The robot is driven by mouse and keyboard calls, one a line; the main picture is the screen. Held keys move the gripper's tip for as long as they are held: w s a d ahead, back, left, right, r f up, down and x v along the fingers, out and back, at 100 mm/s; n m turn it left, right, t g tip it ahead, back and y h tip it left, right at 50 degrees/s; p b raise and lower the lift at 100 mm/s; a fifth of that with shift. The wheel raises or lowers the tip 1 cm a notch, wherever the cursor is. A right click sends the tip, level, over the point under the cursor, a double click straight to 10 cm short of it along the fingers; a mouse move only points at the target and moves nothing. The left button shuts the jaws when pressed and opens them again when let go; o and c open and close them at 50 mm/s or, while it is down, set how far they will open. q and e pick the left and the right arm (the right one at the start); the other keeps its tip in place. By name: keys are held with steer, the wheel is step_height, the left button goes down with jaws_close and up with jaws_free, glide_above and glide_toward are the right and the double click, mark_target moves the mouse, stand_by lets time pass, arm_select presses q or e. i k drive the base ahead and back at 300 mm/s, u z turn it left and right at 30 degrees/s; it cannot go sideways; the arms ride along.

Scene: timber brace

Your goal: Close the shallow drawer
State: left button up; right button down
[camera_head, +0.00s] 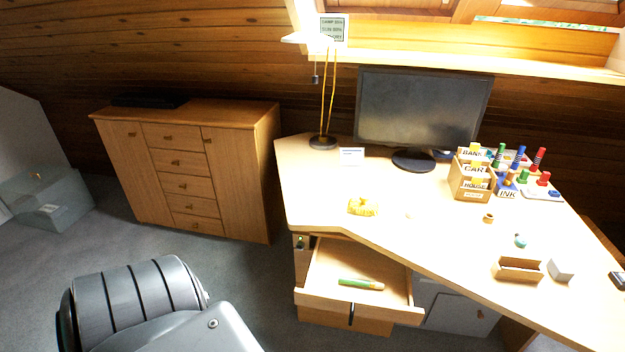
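A green and tan stick-shaped item (360,284) lies on the drawer floor. Below it is a wooden front with a dark vertical handle or slot, partly covered by the drawer. Neither gripper shows; a grey link of my own body fills the lower left.
On the desk stand a monitor (422,110), a lamp (323,142), a yellow bundle (362,206), a labelled wooden sorter (470,178) and an open wooden box (517,269). A wooden cabinet (185,165) stands at the left. Grey carpet is clear between cabinet and drawer.

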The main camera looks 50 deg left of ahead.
mark_target(332, 258)
steer(key=k, duration=0.5)
steer(key=u, duration=0.4)
steer(key=i, duration=0.85)
steer(key=k, duration=0.8)
steer(key=u, duration=0.65)
steer(key=i, duration=0.5)
steer(key=u, duration=0.1)
